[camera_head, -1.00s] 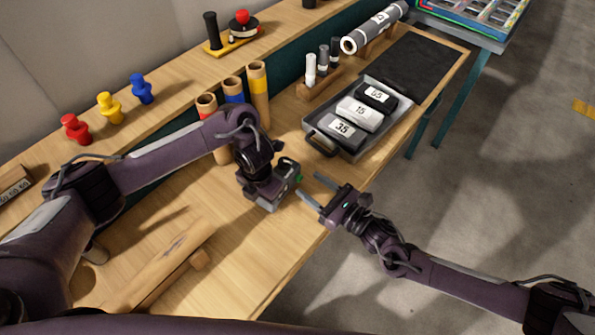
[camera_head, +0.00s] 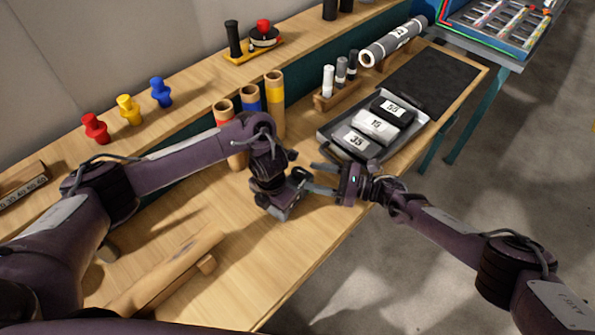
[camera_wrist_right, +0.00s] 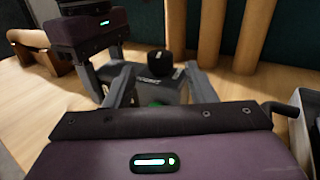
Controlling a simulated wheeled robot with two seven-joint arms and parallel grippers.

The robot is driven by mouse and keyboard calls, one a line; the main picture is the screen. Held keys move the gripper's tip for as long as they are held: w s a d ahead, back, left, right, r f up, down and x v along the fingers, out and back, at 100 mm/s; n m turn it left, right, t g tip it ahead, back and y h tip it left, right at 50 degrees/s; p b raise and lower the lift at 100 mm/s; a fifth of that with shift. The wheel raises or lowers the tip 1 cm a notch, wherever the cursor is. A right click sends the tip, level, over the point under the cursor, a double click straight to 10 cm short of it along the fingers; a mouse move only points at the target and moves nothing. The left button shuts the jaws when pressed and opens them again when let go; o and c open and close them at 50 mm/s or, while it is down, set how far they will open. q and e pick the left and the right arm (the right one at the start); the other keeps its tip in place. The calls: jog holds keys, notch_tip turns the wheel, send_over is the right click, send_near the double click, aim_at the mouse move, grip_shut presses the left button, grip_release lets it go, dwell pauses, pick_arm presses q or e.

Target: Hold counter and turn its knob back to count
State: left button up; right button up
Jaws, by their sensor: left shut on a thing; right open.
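The counter (camera_wrist_right: 148,82) is a small grey box with a black knob (camera_wrist_right: 160,66) and a green spot on it. My left gripper (camera_head: 293,194) is shut on the counter and holds it above the bench near the front edge. My right gripper (camera_head: 312,178) is open, its fingers pointing left at the counter. In the right wrist view, the knob shows between and beyond the fingers of my right gripper (camera_wrist_right: 162,82). I cannot tell whether they touch the knob. In the head view the counter is mostly hidden by the grippers.
A tray (camera_head: 327,134) with numbered blocks lies just behind my right gripper. Coloured tubes (camera_head: 275,100) stand behind my left wrist. A wooden roller (camera_head: 175,270) lies at the front left. The bench between the roller and my left gripper is clear.

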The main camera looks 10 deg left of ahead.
aim_at(297, 170)
jog(key=a, duration=0.5)
jog(key=shift+w+a, duration=0.3)
jog(key=shift+a, duration=0.05)
jog(key=shift+c, duration=0.4)
jog(key=c, duration=0.9)
jog(key=shift+o, duration=0.2)
jog(key=shift+f+m+t, duration=0.1)
jog(key=shift+m+t, duration=0.3)
jog(key=shift+t, duration=0.2)
jog(key=shift+d+m+t+h, duration=0.1)
jog(key=shift+m+t+h, duration=0.4)
jog(key=shift+m+t, duration=0.95)
jog(key=shift+n+t, duration=0.25)
jog(key=o, duration=0.9)
jog(key=shift+o, duration=0.2)
